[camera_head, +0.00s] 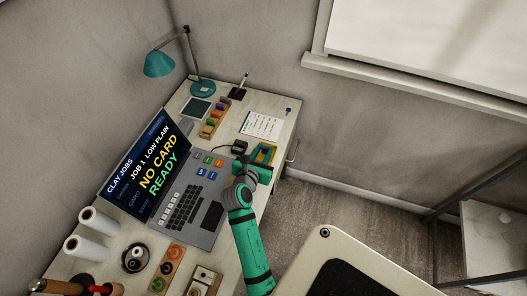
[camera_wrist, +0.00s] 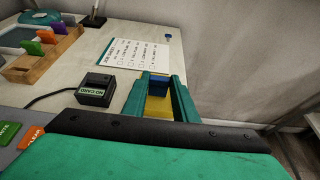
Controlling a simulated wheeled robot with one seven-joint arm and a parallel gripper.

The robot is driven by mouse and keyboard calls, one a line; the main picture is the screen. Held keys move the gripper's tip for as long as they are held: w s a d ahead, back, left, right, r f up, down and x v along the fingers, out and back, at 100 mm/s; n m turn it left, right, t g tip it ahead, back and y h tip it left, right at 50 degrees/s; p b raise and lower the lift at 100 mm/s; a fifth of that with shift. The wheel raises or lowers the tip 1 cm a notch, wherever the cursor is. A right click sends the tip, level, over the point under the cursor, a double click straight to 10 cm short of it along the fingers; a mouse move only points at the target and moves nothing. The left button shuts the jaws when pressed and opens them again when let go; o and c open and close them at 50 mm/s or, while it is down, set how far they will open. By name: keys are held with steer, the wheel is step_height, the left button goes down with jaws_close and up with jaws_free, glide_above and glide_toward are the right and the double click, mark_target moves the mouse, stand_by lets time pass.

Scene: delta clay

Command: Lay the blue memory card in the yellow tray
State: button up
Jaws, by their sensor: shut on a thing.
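My gripper (camera_wrist: 158,86) is shut on the blue memory card (camera_wrist: 157,81), which shows as a dark blue block between the teal fingers in the wrist view. The yellow tray (camera_wrist: 157,108) shows between and below the fingers, partly hidden by them. In the head view, my gripper (camera_head: 264,151) is at the desk's right edge, over the yellow tray (camera_head: 268,152). I cannot tell whether the card touches the tray's floor or hangs just above it.
A black card reader (camera_wrist: 96,90) marked NO CARD stands left of the tray, with a cable. A checklist sheet (camera_head: 262,125) and a wooden rack of coloured cards (camera_head: 213,121) lie beyond. The laptop (camera_head: 190,204) is to the left. A small blue object (camera_head: 288,110) sits near the far corner.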

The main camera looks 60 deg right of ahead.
steer(key=shift+f, duration=0.1)
steer(key=o, duration=1.1)
steer(key=shift+c, duration=0.2)
steer(key=v, duration=1.2)
